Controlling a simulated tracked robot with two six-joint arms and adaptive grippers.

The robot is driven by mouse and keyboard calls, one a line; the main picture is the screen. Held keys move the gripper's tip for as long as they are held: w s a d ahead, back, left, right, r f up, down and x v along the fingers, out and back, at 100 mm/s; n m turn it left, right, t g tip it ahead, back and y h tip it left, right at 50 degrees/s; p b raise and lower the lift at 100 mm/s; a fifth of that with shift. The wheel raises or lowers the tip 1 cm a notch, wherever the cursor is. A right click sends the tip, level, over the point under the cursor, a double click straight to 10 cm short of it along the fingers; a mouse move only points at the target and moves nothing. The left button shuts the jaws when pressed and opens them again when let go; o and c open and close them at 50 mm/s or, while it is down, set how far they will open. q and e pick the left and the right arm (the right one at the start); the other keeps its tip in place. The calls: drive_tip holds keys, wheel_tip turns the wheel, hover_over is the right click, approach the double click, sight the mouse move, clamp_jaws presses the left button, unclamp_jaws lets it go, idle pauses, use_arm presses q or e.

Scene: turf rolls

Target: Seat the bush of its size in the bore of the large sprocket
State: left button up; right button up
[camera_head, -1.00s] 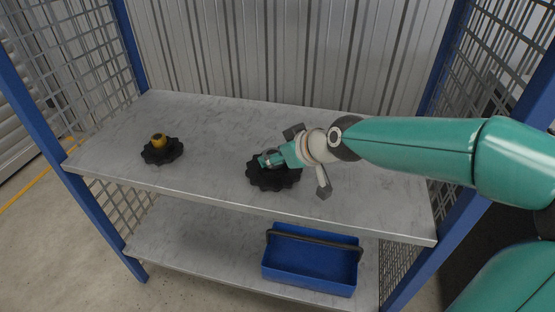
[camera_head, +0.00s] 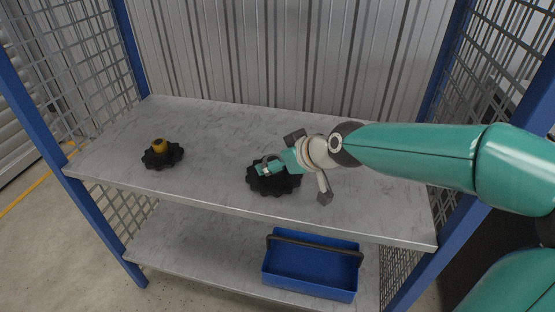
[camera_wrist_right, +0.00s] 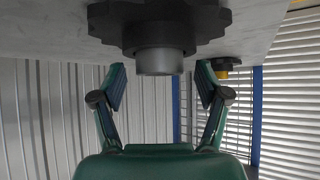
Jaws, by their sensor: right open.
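The large black sprocket (camera_head: 272,186) lies flat on the shelf top. In the right wrist view the large sprocket (camera_wrist_right: 106,20) hangs at the top, with a grey bush (camera_wrist_right: 160,61) standing out of its dark hub, in line with the bore. How deep the bush sits cannot be told. My right gripper (camera_head: 262,169) is at the sprocket, hiding part of its middle. In the wrist view its fingers (camera_wrist_right: 161,78) are spread on either side of the bush, apart from it. My left gripper is not in view.
A smaller black sprocket (camera_head: 163,161) with a yellow bush (camera_head: 159,145) on it lies at the left of the shelf (camera_head: 215,125). A blue tote (camera_head: 309,279) stands on the lower shelf. Blue posts and mesh panels close in both sides.

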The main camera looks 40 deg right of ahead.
drive_tip(key=p+v, duration=0.1)
drive_tip(key=v, duration=1.1)
drive_tip(key=shift+w, duration=0.1)
